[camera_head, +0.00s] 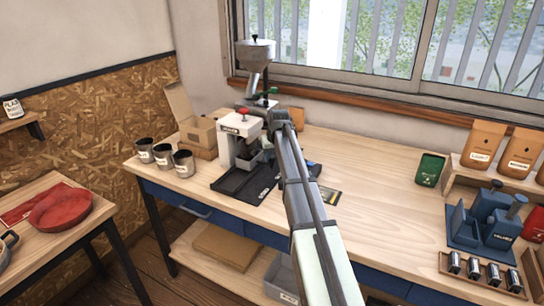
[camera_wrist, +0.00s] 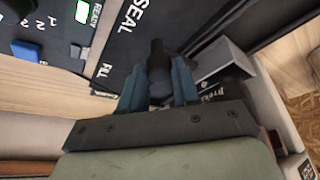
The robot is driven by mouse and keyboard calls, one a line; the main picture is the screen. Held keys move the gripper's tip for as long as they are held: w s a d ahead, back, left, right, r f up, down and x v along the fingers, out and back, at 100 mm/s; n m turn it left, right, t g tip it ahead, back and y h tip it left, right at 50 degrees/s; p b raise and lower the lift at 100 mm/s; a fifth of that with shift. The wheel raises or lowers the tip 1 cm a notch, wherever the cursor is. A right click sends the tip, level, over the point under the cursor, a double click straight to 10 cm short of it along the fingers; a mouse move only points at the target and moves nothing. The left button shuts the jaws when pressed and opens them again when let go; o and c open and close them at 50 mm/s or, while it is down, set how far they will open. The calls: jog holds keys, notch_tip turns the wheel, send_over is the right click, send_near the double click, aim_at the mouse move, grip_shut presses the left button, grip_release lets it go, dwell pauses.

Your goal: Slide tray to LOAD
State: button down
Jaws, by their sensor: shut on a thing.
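The black guide base (camera_head: 243,184) of the white machine (camera_head: 238,135) lies on the bench. In the wrist view its dark surface (camera_wrist: 115,55) carries a SEAL label and a second, partly cut label. A grey tray-like part (camera_head: 262,163) sits at the machine, partly behind my arm; a grey box-shaped part also shows in the wrist view (camera_wrist: 222,58). My gripper (camera_wrist: 158,85), with blue fingers, is shut on a dark upright knob (camera_wrist: 157,60). I cannot tell how the knob joins the tray. In the head view my arm hides the fingers. No LOAD label is readable.
Several metal cups (camera_head: 184,163) and a cardboard box (camera_head: 199,135) stand left of the machine. A green tin (camera_head: 430,169), blue tamper-like devices (camera_head: 490,220) and a rack of small canisters (camera_head: 485,272) stand at right. The bench right of my arm is mostly clear.

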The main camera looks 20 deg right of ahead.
jog(key=s+a, duration=0.9)
jog(key=shift+s+a, duration=0.3)
dwell(0.3)
jog(key=c, duration=1.2)
grip_release()
jog(key=shift+a, duration=0.1)
jog(key=o, duration=0.4)
jog(key=shift+r, duration=0.1)
jog(key=v, duration=1.3)
jog(key=shift+s+r, duration=0.1)
jog(key=shift+r, duration=0.15)
